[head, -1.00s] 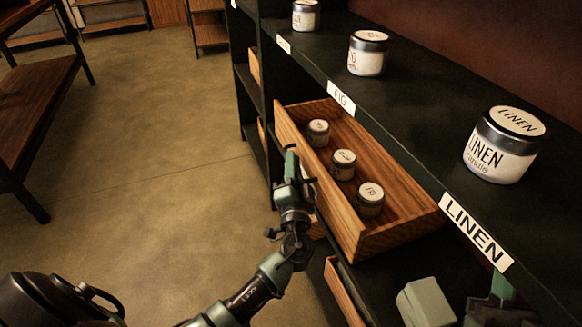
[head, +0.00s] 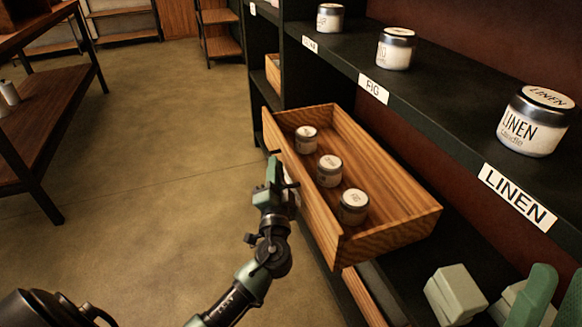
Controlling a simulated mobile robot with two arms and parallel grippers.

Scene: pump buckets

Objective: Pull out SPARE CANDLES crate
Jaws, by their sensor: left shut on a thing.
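A wooden crate (head: 400,204) sticks well out of the dark shelf in the head view. It holds three small candle jars: one at the back (head: 307,139), one in the middle (head: 330,170) and one at the front (head: 354,206). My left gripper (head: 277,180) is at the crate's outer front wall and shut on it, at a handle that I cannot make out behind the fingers. The crate's label is not visible. Part of my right gripper (head: 530,297) shows at the lower right edge; its jaws cannot be read.
Candle jars stand on the shelf top, including the LINEN candle (head: 537,120) and the FIG candle (head: 396,48). Another wooden crate (head: 367,296) sits lower in the shelf. A wooden table (head: 50,110) is at the left. The floor (head: 160,190) between is clear.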

